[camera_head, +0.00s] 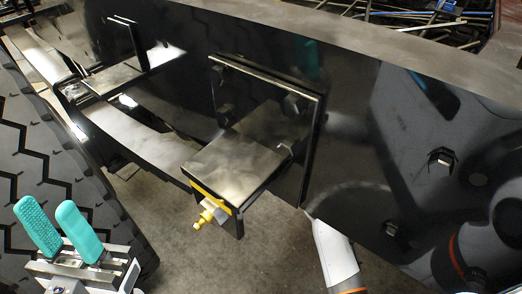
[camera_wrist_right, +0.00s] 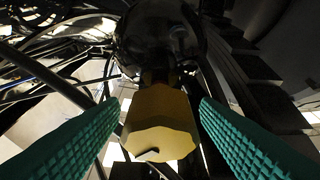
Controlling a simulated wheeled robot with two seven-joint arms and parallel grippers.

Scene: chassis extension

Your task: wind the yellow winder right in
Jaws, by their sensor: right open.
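A yellow part with a small rounded yellow tip (camera_head: 203,218) sticks out at the front of a metal bracket box in the head view. In the right wrist view, a yellow many-sided knob (camera_wrist_right: 160,125) sits at the end of a dark round body. My right gripper (camera_wrist_right: 160,103) is open, its green ribbed fingers on either side of the knob with visible gaps. I cannot tell whether both views show the same yellow part.
A long black chassis beam (camera_head: 350,130) crosses the head view, with a bracket box (camera_head: 235,160) on it. A large treaded tire (camera_head: 45,150) stands at left. Grey floor shows below. Dark rods and bars crowd the right wrist view.

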